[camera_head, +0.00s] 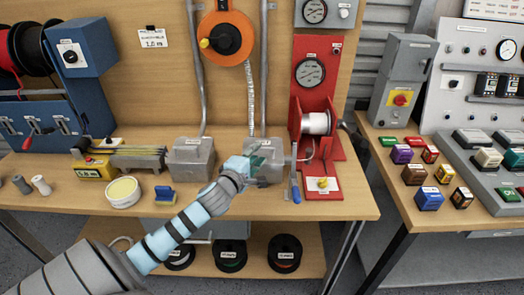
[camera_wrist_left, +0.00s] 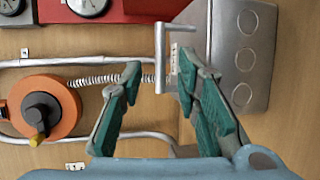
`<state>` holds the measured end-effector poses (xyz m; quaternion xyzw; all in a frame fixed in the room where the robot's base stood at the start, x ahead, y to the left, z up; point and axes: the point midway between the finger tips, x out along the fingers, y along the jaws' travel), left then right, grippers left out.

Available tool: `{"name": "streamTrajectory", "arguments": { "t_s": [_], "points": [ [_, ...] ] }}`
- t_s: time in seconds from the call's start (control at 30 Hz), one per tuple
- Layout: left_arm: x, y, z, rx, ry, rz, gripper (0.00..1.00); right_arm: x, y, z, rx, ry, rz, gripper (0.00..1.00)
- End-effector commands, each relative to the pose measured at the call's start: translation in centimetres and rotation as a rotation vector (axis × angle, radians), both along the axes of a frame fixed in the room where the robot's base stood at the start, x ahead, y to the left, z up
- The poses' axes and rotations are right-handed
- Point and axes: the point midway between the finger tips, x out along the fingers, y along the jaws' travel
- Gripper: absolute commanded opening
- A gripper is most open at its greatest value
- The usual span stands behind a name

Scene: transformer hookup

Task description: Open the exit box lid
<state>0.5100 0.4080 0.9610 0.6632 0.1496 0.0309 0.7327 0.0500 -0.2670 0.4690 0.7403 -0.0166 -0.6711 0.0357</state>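Two grey metal boxes stand at the back of the workbench, each below a conduit: a left one (camera_head: 193,157) and a right one (camera_head: 275,171). My left gripper (camera_head: 257,160) is at the right box and covers part of it. In the left wrist view, a grey box (camera_wrist_left: 244,50) with round knockouts fills the upper right, with a pale bar handle (camera_wrist_left: 160,50) beside it. There my left gripper (camera_wrist_left: 158,72) has its green-padded fingers spread. The handle bar lies between the fingertips, close to the right finger; contact cannot be told. My right gripper is not in view.
A red winch stand (camera_head: 318,85) with a blue-handled tool is just right of the box. An orange reel (camera_head: 225,38) hangs above on the back panel. A round tub (camera_head: 122,191) and a blue block (camera_head: 165,194) sit left on the bench.

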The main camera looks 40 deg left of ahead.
Motion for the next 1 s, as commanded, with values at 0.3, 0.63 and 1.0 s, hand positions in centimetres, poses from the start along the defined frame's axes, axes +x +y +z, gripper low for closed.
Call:
{"name": "streamTrajectory", "arguments": {
  "t_s": [0.3, 0.63, 1.0],
  "points": [
    [4.3, 1.1, -0.9, 0.001, 0.002, 0.001, 0.30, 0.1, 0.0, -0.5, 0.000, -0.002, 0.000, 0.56],
    [4.6, 1.2, -0.9, 0.000, 0.002, 0.000, 0.25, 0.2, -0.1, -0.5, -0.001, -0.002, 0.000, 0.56],
    [4.5, 1.1, -0.9, 0.000, 0.002, 0.000, 0.00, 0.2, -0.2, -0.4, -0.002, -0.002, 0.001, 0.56]
  ]
}}
